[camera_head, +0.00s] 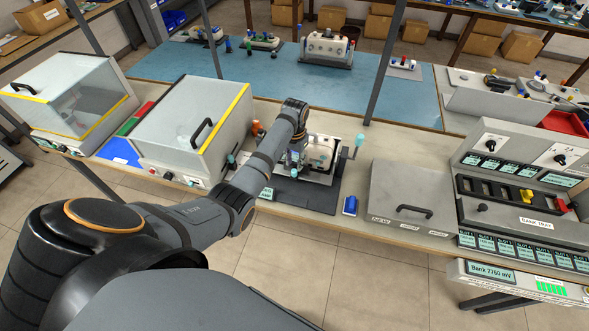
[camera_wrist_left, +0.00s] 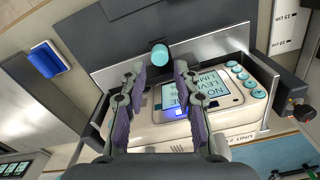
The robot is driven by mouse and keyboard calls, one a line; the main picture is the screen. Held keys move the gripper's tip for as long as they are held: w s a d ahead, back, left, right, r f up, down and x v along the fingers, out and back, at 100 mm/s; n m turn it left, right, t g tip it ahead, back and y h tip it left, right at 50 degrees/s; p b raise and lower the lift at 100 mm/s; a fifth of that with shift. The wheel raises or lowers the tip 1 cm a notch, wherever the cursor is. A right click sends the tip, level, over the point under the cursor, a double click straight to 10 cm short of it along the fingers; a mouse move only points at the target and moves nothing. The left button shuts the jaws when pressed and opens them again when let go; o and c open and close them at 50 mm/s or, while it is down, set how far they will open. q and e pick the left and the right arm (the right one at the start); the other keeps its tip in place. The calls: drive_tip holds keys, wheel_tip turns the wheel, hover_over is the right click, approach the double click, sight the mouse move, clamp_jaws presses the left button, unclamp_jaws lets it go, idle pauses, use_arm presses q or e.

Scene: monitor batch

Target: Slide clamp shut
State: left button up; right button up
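The clamp fixture (camera_head: 310,192) is a dark base on the bench with metal side plates. It holds a white monitor unit (camera_head: 320,153); the wrist view shows the unit's lit screen (camera_wrist_left: 208,89) and teal buttons. In the wrist view, a metal clamp plate (camera_wrist_left: 215,46) runs along one side of the unit, and a round teal knob (camera_wrist_left: 160,55) stands by it. My left gripper (camera_head: 296,158) is over the fixture. In the wrist view its fingers (camera_wrist_left: 160,72) are apart, with the knob just beyond the tips. Whether they touch it is unclear. My right gripper is out of view.
A box with a yellow-edged lid (camera_head: 190,120) stands left. A grey lidded case (camera_head: 405,195) and a bank tray (camera_head: 520,205) are right. A blue mat (camera_head: 270,85) lies behind.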

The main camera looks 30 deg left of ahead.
sight(295, 170)
use_arm(q)
wheel_tip(295, 170, down, 5)
drive_tip(key=shift+f, duration=0.15)
clamp_jaws()
idle(0.4)
